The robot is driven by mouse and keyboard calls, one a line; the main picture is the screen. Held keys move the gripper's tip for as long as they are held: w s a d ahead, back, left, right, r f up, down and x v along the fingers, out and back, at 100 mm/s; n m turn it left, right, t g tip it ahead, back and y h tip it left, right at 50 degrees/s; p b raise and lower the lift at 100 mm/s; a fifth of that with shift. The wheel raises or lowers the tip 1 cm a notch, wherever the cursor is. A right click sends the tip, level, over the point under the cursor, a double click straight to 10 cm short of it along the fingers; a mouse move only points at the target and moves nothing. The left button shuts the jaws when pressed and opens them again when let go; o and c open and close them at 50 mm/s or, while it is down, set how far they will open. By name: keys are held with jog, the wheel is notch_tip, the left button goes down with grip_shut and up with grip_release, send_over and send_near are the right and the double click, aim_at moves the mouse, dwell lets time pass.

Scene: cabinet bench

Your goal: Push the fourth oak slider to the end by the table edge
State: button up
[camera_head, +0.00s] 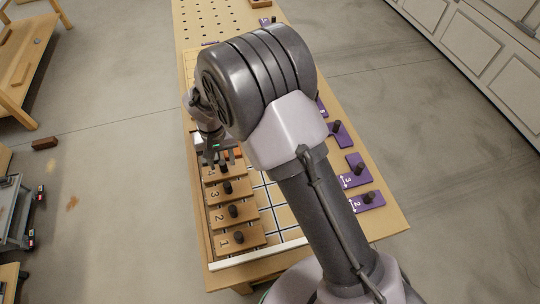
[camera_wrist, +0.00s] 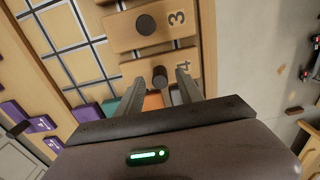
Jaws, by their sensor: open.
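The fourth oak slider (camera_wrist: 137,68) is a flat wooden plate marked 4 with a dark upright knob (camera_wrist: 160,76). In the wrist view it lies beside slider 3, with its numbered end towards the table edge. My gripper (camera_wrist: 159,80) is open, with one finger on each side of the knob; I cannot tell whether either finger touches it. In the head view slider 4 (camera_head: 214,173) is partly hidden under my gripper (camera_head: 221,158).
Oak sliders 3 (camera_head: 225,190), 2 (camera_head: 232,212) and 1 (camera_head: 238,238) lie in a row along the left side. Several purple sliders (camera_head: 357,172) line the right side. Orange (camera_wrist: 153,101) and teal (camera_wrist: 110,107) pieces lie just beyond slider 4.

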aim_at(222, 162)
notch_tip(222, 162, up, 5)
jog(key=p, duration=0.3)
jog(key=shift+r, duration=0.1)
dwell(0.4)
jog(key=s+d+r+m+t+y+b, duration=0.1)
jog(key=s+d+r+m+b, duration=0.1)
jog(key=d+r, duration=0.65)
jog(key=s+d+r+m+t+y+b, duration=0.1)
jog(key=s+d+r+m+b, duration=0.1)
jog(key=d+r, duration=0.6)
jog(key=s+d+r+m+t+b, duration=0.1)
jog(key=s+d+t, duration=0.1)
jog(key=s+d, duration=0.2)
jog(key=s+d+r+m+t+b, duration=0.1)
jog(key=s+d, duration=0.3)
jog(key=s, duration=0.7)
jog(key=shift+r+m+t+b, duration=0.45)
jog(key=shift+r+m, duration=0.2)
jog(key=shift+m, duration=0.15)
